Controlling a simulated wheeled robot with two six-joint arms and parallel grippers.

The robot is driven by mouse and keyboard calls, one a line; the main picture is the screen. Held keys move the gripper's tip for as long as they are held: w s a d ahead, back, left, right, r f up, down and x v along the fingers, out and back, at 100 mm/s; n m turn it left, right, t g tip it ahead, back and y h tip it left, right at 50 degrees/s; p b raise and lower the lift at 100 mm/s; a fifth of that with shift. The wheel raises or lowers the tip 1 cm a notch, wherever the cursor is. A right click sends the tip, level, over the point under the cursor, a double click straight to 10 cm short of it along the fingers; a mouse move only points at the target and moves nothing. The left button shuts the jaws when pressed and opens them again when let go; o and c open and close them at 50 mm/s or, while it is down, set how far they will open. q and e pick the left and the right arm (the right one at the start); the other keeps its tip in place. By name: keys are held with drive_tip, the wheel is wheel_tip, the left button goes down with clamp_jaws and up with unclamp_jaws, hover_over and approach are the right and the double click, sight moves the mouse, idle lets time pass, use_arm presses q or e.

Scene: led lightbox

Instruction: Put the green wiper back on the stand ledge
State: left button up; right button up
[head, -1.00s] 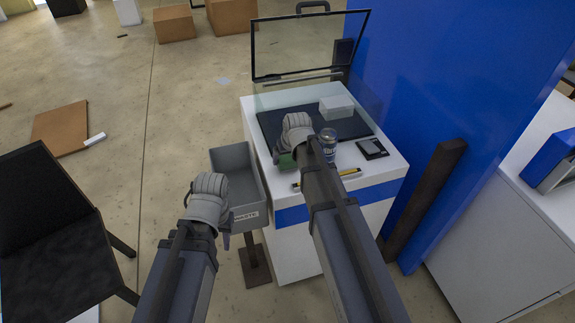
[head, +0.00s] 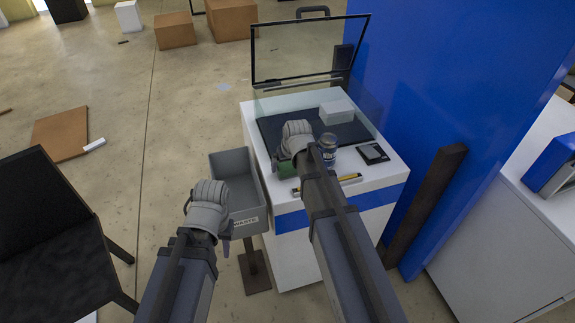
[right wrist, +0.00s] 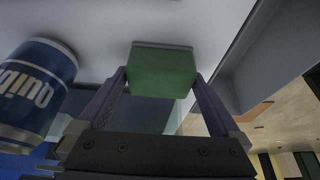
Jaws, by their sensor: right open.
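The green wiper (head: 287,170) is at the front left of the white stand (head: 391,180), partly hidden by my right arm in the head view. In the right wrist view it shows as a green block (right wrist: 162,74) with a grey edge, between the fingers of my right gripper (right wrist: 160,88). Those fingers are apart, one on each side of it; I cannot tell whether they touch it. My left gripper (head: 205,222) is left of the stand, near the grey waste bin; its fingers are mostly hidden behind the wrist.
A blue can (head: 328,150) stands close beside the right gripper. A yellow pen (head: 350,178), a small black device (head: 373,153) and a white box (head: 337,111) are on the stand. The waste bin (head: 247,220) adjoins its left side. A raised framed lid (head: 310,50) stands behind.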

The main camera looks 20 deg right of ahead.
drive_tip(key=p+v, duration=1.1)
drive_tip(key=v, duration=0.1)
drive_tip(key=s+a+n+g, duration=0.1)
drive_tip(key=s+a+g, duration=0.1)
drive_tip(key=s+a, duration=0.4)
drive_tip(key=s+a+f+n+g+h, duration=0.1)
drive_tip(key=s+a+n+g, duration=0.1)
drive_tip(key=s+a, duration=0.5)
drive_tip(key=s+g, duration=0.1)
drive_tip(key=s, duration=0.5)
drive_tip(key=shift+s+a+f+h, duration=0.2)
drive_tip(key=shift+a+h, duration=0.05)
drive_tip(key=shift+h, duration=0.05)
